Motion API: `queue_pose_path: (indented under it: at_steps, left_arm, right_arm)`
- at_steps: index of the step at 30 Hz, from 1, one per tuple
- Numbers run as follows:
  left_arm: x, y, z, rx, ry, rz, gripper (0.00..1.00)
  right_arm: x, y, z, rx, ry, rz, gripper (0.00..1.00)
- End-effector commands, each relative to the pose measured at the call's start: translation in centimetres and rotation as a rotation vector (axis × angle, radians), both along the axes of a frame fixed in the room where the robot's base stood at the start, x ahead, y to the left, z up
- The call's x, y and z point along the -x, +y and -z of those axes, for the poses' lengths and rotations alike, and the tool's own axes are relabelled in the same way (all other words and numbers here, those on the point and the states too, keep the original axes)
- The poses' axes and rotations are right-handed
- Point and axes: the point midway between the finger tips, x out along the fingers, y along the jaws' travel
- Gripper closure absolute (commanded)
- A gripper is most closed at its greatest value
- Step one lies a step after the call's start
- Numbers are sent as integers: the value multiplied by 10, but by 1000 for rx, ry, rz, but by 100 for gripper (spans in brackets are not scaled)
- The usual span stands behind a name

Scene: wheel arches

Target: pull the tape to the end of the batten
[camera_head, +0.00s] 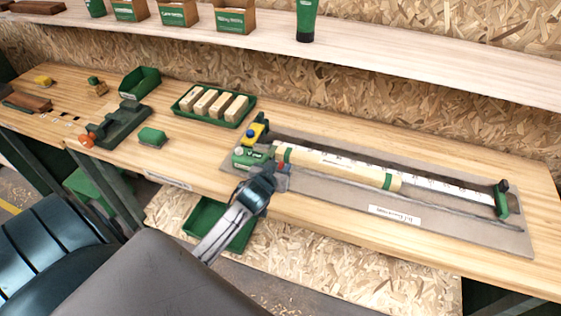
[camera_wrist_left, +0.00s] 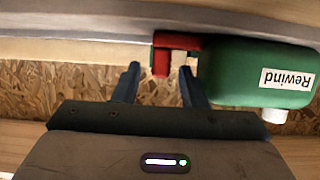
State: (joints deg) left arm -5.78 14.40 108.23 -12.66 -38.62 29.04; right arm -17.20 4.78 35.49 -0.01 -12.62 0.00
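A green tape case (camera_head: 247,159) sits at the left end of a grey board on the bench. In the left wrist view the case (camera_wrist_left: 250,75) is labelled "Rewind", with a red and tan tab (camera_wrist_left: 162,56) at its side. A pale batten (camera_head: 335,167) with green bands lies right of the case, and a white marked strip (camera_head: 440,186) runs beside and beyond it. My left gripper (camera_head: 278,172) is at the case's right side. In the wrist view its fingers (camera_wrist_left: 160,72) are apart, with the tab near their tips; contact cannot be told. My right gripper is out of view.
A green upright stop (camera_head: 502,199) stands at the board's right end. A yellow and dark item (camera_head: 255,130) is behind the case. A green tray of wooden blocks (camera_head: 213,105) stands behind left. A shelf (camera_head: 400,62) overhangs the bench back. The front bench strip is largely clear.

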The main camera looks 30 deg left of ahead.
Motion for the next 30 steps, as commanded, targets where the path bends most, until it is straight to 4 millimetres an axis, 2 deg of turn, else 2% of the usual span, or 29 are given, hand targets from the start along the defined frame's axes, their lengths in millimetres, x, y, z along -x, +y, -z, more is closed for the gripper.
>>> queue_pose_path:
  at_steps: [6, 15, 21, 30]
  left_arm:
    - [-14, 3, 6, 0, 1, 0, 62]
    - [-16, 3, 7, 0, 1, 0, 62]
    - [-16, 4, 7, 0, 1, 0, 100]
    - [-20, 3, 7, 1, 0, 0, 100]
  right_arm:
    - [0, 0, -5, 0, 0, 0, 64]
    - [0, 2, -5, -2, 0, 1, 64]
    - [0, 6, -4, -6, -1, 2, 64]
    - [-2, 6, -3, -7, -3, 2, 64]
